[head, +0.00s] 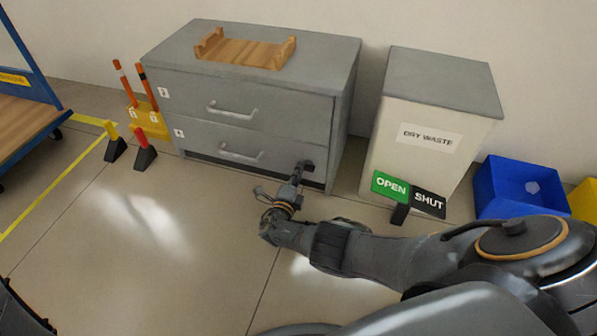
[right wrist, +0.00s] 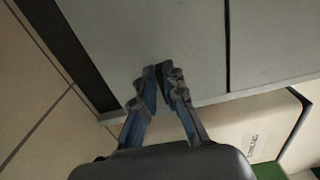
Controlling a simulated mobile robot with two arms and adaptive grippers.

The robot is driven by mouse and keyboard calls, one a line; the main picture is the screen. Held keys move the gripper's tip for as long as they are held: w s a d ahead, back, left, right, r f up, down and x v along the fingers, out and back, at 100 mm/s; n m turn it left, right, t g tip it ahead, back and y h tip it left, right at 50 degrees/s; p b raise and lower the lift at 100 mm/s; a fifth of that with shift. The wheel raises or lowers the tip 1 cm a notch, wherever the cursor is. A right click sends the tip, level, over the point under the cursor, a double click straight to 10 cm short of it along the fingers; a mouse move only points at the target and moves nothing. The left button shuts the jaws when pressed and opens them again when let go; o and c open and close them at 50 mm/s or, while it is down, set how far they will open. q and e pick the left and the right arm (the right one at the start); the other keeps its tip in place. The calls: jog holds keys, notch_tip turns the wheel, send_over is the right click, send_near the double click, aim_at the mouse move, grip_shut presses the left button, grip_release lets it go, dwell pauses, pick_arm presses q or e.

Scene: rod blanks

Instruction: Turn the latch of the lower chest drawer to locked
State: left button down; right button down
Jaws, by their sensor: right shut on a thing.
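The grey chest (head: 345,110) has an upper drawer (head: 285,112) and a lower drawer (head: 215,145), each with a bar handle. The latch (head: 308,166) is a small dark piece at the right end of the lower drawer's front, mostly hidden by my gripper. My right gripper (head: 300,172) is at this latch, coming from the front. In the right wrist view its fingers (right wrist: 163,88) are closed together around the dark latch (right wrist: 162,70) against the grey front. The latch's angle is hard to tell. My left gripper is not in view.
A wooden tray (head: 245,52) sits on the chest. A waste bin (head: 425,105) stands right of it, with green OPEN and black SHUT signs (head: 408,194) in front. A blue bin (head: 515,188) is farther right. Orange-topped posts (head: 125,82) stand left. Floor in front is clear.

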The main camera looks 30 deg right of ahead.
jog(key=shift+w, duration=0.1)
dwell(0.4)
jog(key=c, duration=1.4)
grip_release()
jog(key=v, duration=1.2)
